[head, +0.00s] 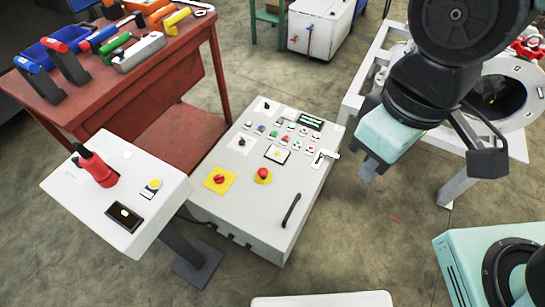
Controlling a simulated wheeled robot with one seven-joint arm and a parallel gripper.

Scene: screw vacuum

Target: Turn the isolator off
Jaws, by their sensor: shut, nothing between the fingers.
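A grey control cabinet (245,220) stands in the middle. On its face, a yellow square plate with a red rotary knob (219,179) looks like the isolator. Its exact handle angle is too small to tell. My gripper (367,172) hangs to the right of the cabinet, pointing down, shut and empty. It is apart from the cabinet and well right of the knob.
A white pedestal box (115,190) with a red handle (95,168) stands left. Behind it is a red workbench (120,70) with tools. A white frame with a round chamber (500,90) stands right. A black cabinet handle (291,210) projects.

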